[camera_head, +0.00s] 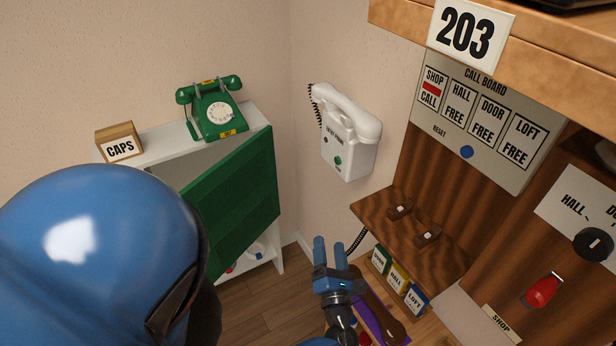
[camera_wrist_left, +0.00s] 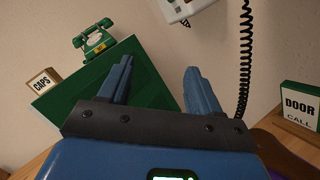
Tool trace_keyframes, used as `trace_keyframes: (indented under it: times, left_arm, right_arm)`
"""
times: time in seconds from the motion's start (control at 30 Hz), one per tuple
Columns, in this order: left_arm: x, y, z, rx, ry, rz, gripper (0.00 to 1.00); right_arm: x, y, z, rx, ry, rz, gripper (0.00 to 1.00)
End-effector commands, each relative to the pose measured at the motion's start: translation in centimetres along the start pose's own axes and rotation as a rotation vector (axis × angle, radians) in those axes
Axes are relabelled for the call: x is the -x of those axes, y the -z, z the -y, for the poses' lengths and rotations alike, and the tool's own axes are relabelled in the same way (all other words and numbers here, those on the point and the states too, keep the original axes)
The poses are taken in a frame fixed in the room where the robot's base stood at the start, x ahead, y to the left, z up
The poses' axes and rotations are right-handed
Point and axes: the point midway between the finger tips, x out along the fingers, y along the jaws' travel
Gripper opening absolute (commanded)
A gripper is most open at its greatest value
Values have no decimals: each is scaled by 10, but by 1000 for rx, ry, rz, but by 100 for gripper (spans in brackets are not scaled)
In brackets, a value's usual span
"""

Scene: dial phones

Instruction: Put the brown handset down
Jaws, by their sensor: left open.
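The brown handset (camera_head: 388,318) lies low at the bottom of the head view, along a purple strip (camera_head: 366,318), just right of my left gripper; part of it is hidden. A brown edge beside purple shows at the lower right of the left wrist view (camera_wrist_left: 288,148). My left gripper (camera_head: 330,242) is open and empty, its fingers apart from the handset; they also show open in the left wrist view (camera_wrist_left: 157,70). Two brown cradle hooks (camera_head: 428,235) stand bare on the wooden shelf (camera_head: 375,212). My right gripper is not in view.
A black coiled cord (camera_wrist_left: 246,60) hangs nearby. A white wall phone (camera_head: 345,138) is above. The green cabinet door (camera_head: 238,205) stands open at left, below a green dial phone (camera_head: 212,110).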

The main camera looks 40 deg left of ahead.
Motion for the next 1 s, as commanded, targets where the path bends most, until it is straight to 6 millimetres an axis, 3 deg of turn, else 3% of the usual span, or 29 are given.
trace_keyframes:
  times: [0.03, 0.1, 0.23, 0.4, 0.6, 0.8, 1.0]
  left_arm:
    - [4, -1, -21, -145, -11, 90, 64]
    - [14, -11, -42, -369, -28, 225, 64]
    - [44, -26, -69, -823, -63, 454, 64]
    - [89, -29, -82, -1422, -102, 705, 64]
    - [125, -14, -87, -1950, -120, 905, 64]
    - [138, -3, -90, -2181, -123, 995, 64]
    - [140, -2, -90, -2210, -125, 1007, 64]
  right_arm:
    - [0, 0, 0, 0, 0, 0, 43]
    - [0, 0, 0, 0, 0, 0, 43]
    - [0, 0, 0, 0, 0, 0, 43]
    - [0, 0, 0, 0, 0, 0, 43]
    - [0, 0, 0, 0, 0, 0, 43]
    - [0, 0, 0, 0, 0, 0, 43]
    - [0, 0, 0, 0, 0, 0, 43]
